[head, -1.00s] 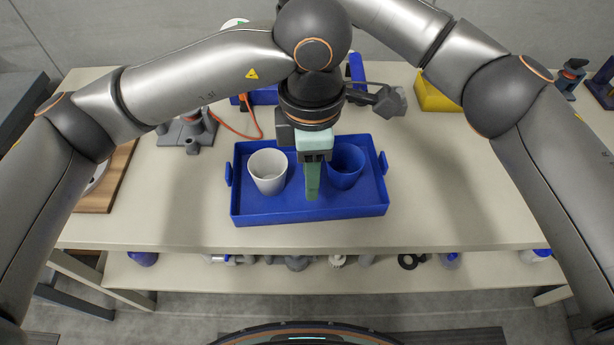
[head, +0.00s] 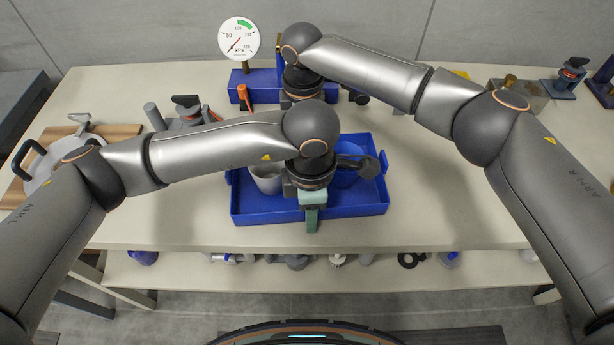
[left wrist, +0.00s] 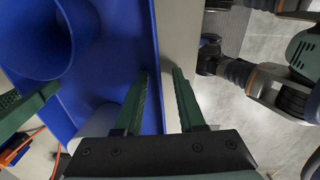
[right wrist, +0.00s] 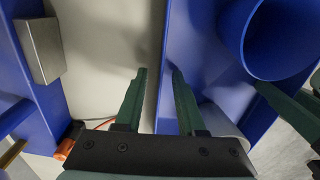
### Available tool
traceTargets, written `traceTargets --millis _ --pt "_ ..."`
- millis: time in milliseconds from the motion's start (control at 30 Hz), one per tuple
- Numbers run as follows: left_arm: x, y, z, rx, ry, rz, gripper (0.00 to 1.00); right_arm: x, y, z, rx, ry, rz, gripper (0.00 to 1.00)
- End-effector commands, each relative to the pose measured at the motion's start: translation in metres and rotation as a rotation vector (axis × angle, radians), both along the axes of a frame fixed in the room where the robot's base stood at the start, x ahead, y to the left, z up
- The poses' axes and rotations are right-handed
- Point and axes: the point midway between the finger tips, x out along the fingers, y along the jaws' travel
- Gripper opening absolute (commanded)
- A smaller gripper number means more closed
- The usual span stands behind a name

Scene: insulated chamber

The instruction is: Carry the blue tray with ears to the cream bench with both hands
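The blue tray with ears (head: 250,212) lies on a cream-topped bench (head: 430,215). It holds a white cup (head: 266,184) and a blue cup (head: 349,176), both partly hidden by my left arm. My left gripper (head: 311,220) is at the tray's near wall; in the left wrist view its open fingers (left wrist: 161,73) stand either side of that wall. My right gripper is hidden behind my left arm in the head view. In the right wrist view its open fingers (right wrist: 157,70) stand either side of the opposite wall. Contact with the walls cannot be told.
A blue block (head: 250,85) with a pressure gauge (head: 239,38) stands behind the tray. A grey clamp (head: 187,112) is to the left, with a pot (head: 60,160) on a wooden board. A lower shelf (head: 200,272) holds several small parts. The bench right of the tray is clear.

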Motion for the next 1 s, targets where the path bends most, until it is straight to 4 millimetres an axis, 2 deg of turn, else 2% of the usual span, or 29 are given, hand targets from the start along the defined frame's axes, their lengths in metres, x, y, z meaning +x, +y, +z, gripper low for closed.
traceTargets --millis 133,400,500,1000 --pt "0.0001 0.0002 0.0 0.001 0.0 0.001 0.39 -0.0001 0.0001 0.0 0.0 0.0 0.0 0.39" --pt "0.0002 0.0002 0.0003 0.001 0.0 0.001 0.08 -0.0001 0.0001 0.0004 0.0 0.0 0.0 0.08" --pt "0.0002 0.0002 0.0003 0.001 0.0 0.001 0.0 -0.0001 0.0001 0.0004 0.0 0.0 0.0 0.0" --pt "0.0001 0.0001 0.0005 0.001 0.0 0.0 0.0 0.0001 0.0 0.0006 0.0 0.0 0.0 0.0"
